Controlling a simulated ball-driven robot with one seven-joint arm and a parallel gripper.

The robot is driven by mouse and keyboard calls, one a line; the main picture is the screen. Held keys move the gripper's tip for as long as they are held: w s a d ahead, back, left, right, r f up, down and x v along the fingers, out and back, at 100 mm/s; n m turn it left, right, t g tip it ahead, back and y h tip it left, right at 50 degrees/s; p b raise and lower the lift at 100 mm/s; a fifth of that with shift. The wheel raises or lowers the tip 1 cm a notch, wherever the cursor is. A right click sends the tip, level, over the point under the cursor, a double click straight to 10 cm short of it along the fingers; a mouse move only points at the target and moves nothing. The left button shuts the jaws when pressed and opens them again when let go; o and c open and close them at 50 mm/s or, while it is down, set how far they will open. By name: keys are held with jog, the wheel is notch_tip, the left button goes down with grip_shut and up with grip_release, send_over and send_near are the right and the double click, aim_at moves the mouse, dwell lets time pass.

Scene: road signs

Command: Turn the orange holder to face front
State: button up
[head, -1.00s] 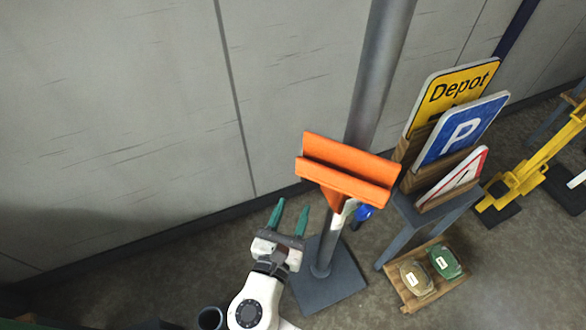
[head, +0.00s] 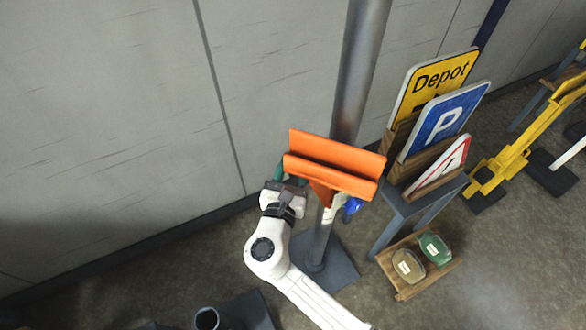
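The orange holder (head: 335,163), a slotted bar, sits on top of a grey post with a dark square base (head: 330,262). Its long slot runs from upper left to lower right in the head view and is empty. My gripper (head: 290,182) is at the holder's left end, just below and behind it. One green fingertip shows beside the holder's left edge; the rest of the fingers is hidden by the holder. I cannot tell whether they touch it or how far apart they are. A blue knob (head: 352,207) is under the holder at right.
A grey stand (head: 400,215) at right holds a yellow Depot sign (head: 430,85), a blue P sign (head: 443,122) and a red-edged triangle sign (head: 440,165). A wooden tray (head: 408,292) with two sandbag-like items is on the floor. A large grey pole (head: 358,70) rises behind the holder.

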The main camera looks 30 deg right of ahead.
jog(key=shift+c, duration=0.2)
grip_shut()
jog(key=shift+s, duration=0.1)
dwell(0.4)
jog(key=s+d+n+t+y+b, duration=0.2)
jog(key=s+n+t+y+b, duration=0.2)
jog(key=s+n+y, duration=0.3)
jog(key=shift+s+d+y+b, duration=0.35)
jog(key=shift+s+y+b, duration=0.5)
jog(key=shift+y, duration=0.75)
jog(key=shift+s, duration=0.15)
jog(key=shift+o, duration=0.2)
grip_release()
jog(key=shift+d, duration=0.1)
